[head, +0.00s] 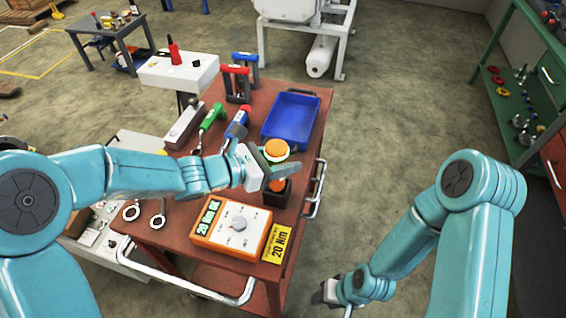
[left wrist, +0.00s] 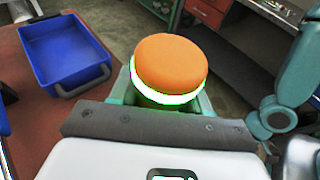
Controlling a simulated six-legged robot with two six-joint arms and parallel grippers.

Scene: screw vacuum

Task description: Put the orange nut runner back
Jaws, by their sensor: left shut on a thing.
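The orange nut runner (head: 276,149) has a round orange cap with a pale, green-lit ring under it. It stands roughly upright over the right side of the red cart, and my left gripper (head: 264,170) is shut around its body. In the left wrist view, the nut runner's cap (left wrist: 171,62) rises beyond the gripper. A black holder (head: 279,198) is directly below it, with a bit of orange at its top. Whether the tool's lower end is inside the holder is hard to tell. My right gripper (head: 328,292) is low, right of the cart; its fingers are too small to judge.
The red cart (head: 292,103) carries a blue tray (head: 290,118), an orange controller box (head: 232,226), a yellow 20 Nm card (head: 278,244), and green and blue-handled tools behind the left arm. A rail (head: 317,188) edges the cart. A green workbench stands at right.

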